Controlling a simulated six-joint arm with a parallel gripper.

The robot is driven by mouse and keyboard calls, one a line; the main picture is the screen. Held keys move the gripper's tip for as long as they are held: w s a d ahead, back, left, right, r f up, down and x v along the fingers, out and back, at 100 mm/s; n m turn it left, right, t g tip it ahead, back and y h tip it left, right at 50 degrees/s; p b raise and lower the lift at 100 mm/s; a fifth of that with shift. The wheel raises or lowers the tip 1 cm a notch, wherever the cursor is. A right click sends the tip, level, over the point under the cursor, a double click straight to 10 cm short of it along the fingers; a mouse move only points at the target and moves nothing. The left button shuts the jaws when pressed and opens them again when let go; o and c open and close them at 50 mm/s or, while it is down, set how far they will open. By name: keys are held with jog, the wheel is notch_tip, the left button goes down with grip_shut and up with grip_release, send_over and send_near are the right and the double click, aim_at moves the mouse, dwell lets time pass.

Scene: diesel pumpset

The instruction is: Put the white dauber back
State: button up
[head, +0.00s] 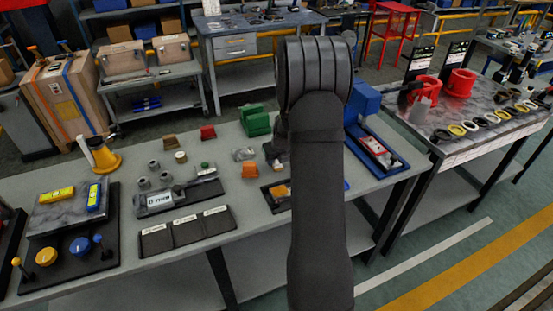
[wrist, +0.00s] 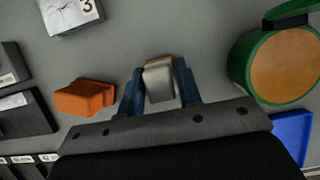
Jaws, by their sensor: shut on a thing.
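In the wrist view, my gripper (wrist: 159,88) is shut with its two blue fingers on the sides of a pale grey-white piece, which I take as the white dauber (wrist: 158,80). A brown edge shows at its far end. The grey bench top lies below; I cannot tell whether the piece touches it. An orange stepped block (wrist: 85,98) lies just left of the gripper, apart from it; in the head view it is also on the bench (head: 249,171). In the head view, my arm hides most of the gripper and the held piece.
A round green-rimmed thing with an orange-brown face (wrist: 285,65) stands right of the gripper. A blue tray (head: 385,160) lies at the bench's right. A green block (head: 255,121), a red block (head: 208,132) and black labelled trays (head: 186,231) are left of my arm.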

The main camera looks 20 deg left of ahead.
jog(key=o, duration=1)
jog(key=shift+f, duration=0.15)
jog(key=shift+c, duration=0.2)
jog(key=v, duration=1.2)
jog(key=shift+w, duration=0.1)
